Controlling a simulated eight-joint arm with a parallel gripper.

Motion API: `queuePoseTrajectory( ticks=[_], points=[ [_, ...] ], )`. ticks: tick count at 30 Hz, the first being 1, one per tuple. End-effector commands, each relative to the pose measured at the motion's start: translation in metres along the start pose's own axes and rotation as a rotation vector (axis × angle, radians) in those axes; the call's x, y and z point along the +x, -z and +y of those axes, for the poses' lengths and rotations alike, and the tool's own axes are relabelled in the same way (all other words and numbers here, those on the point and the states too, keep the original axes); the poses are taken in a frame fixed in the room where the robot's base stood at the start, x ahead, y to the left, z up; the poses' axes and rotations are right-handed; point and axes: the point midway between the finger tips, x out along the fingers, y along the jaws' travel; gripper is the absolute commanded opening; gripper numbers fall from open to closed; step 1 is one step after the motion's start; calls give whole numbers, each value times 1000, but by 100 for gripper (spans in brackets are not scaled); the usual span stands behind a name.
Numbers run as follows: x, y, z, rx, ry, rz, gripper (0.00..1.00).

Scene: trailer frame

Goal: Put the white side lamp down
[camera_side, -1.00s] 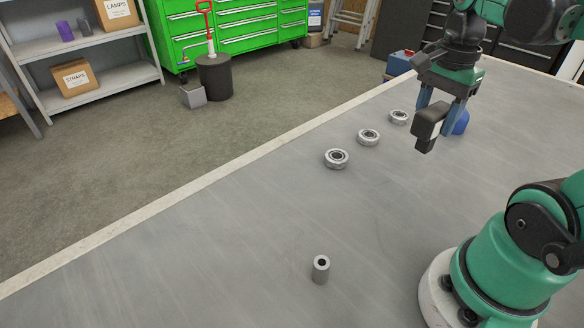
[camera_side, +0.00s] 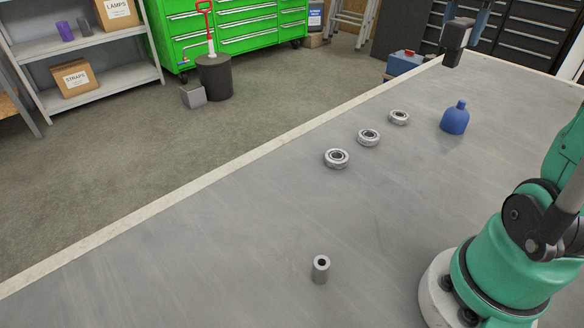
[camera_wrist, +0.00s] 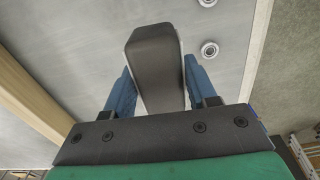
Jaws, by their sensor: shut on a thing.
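The white side lamp (camera_side: 455,42) shows as a dark block at the top right of the side view, held above the far part of the grey table. In the wrist view the lamp (camera_wrist: 155,62) is a dark grey housing with a thin pale edge. My gripper (camera_wrist: 158,85) is shut on it, with one blue finger on each side. In the side view only the lower fingers of my gripper (camera_side: 480,20) show; the rest is out of frame. The lamp looks clear of the table; its exact height is hard to tell.
Three metal rings (camera_side: 368,138) lie in a row on the table (camera_side: 200,250). A blue bottle-shaped thing (camera_side: 455,118) stands right of them. A grey hollow cylinder (camera_side: 320,269) stands nearer. The table's pale edge (camera_side: 150,205) borders the floor. The left of the table is clear.

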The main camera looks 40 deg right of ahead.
Motion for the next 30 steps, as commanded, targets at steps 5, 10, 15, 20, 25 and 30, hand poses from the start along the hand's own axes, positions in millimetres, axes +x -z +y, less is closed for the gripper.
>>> queuePoseTrajectory(
  ticks=[5, 10, 15, 20, 25, 30],
  points=[
    [8, 49, -4, -24, 0, 0, 0],
    [15, 73, -4, -41, 0, 0, 0],
    [30, 79, -4, -46, 0, 0, 0],
    [64, 78, -4, -46, 0, 0, 0],
    [106, 78, -3, -46, 0, 0, 0],
    [149, 78, -4, -46, 0, 0, 0]
  ],
)
